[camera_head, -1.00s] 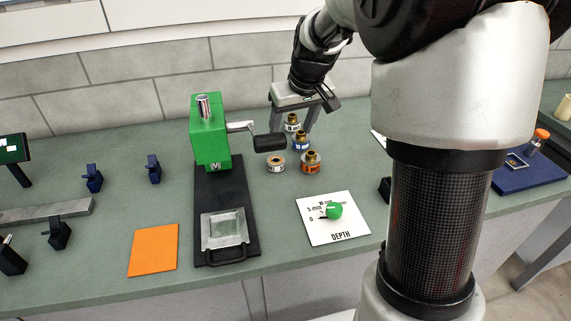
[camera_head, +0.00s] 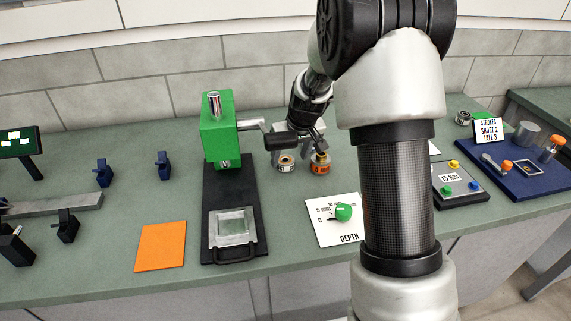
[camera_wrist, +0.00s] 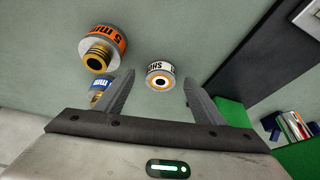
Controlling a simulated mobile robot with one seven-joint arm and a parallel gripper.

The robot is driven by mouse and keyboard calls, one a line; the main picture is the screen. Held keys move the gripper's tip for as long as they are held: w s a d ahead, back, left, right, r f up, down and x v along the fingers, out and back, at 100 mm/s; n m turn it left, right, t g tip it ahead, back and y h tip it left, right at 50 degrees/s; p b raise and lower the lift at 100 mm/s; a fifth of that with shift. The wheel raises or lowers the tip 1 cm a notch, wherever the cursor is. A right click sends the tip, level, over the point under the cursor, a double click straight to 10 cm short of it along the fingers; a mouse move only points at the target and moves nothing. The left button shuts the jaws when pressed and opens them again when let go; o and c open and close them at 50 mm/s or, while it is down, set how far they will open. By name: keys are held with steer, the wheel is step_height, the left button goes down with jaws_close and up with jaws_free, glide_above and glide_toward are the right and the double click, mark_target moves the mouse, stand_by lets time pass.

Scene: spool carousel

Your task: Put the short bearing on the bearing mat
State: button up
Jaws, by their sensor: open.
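The short bearing, a small grey ring with a white label reading "SHO" and a tan centre, stands on the bench (camera_head: 286,164); it also shows in the wrist view (camera_wrist: 160,77). My gripper (camera_head: 300,148) is just behind and above it in the head view. In the wrist view its open fingers (camera_wrist: 158,84) point toward the short bearing, which appears between the fingertips with nothing gripped. A flat orange mat (camera_head: 160,247), which looks like the bearing mat, lies bare at the front left of the bench.
An orange-banded "5 mm" piece (camera_wrist: 104,47) stands beside the short bearing, and a blue-labelled one (camera_wrist: 102,92) is partly hidden by a finger. A white DEPTH card (camera_head: 332,228) lies in front.

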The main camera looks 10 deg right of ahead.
mark_target(287, 162)
steer(key=x, duration=0.3)
steer(key=shift+w+a+f, duration=0.1)
steer(key=shift+w+a, duration=0.1)
steer(key=shift+c, duration=0.2)
steer(key=c, duration=1.4)
